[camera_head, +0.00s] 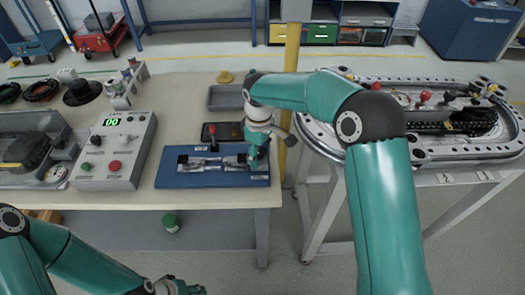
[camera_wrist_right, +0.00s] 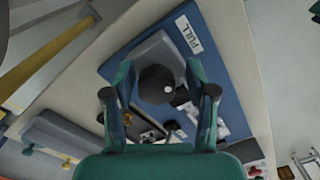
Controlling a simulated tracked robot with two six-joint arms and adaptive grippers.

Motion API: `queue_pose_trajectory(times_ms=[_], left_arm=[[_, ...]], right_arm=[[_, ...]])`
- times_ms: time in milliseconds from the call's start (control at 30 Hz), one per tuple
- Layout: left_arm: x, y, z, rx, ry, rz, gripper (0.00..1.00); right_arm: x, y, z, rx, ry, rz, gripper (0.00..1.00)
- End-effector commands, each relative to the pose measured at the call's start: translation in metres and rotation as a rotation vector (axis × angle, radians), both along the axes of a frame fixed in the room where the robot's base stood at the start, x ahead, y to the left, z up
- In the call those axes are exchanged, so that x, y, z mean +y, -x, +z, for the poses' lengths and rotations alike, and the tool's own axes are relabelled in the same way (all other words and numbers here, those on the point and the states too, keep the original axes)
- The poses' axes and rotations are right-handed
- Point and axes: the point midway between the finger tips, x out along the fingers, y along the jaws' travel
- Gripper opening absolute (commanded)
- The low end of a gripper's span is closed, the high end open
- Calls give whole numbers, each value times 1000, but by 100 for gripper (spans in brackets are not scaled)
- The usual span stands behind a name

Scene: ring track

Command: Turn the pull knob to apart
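The pull knob (camera_wrist_right: 158,84) is round and black with a small white dot. In the right wrist view it sits on a grey block of the blue board (camera_wrist_right: 222,62), beside a label reading PULL (camera_wrist_right: 188,33). My right gripper (camera_wrist_right: 160,75) has its fingers on either side of the knob, with narrow gaps visible. In the head view my right gripper (camera_head: 256,160) is over the right end of the blue board (camera_head: 200,182) and hides the knob. My left gripper (camera_head: 178,288) is at the bottom edge, partly cut off; its fingers are unclear.
A grey control box (camera_head: 115,150) with a green display stands left of the board. A red-topped lever (camera_head: 212,132) and a grey tray (camera_head: 228,97) are behind it. A yellow post (camera_head: 291,75) rises near the right arm. The ring track (camera_head: 450,155) is at right.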

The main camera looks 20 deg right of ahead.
Motion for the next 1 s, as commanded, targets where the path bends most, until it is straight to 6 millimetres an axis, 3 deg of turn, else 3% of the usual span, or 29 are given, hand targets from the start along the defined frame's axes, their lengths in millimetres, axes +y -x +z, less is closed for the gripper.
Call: queue_pose_trajectory(times_ms=[467,1000], left_arm=[[0,0,1,0,0,0,40],[0,0,1,0,0,0,40]], right_arm=[[0,-4,13,-15,-1,-2,64],[0,-2,107,-11,0,0,64]])
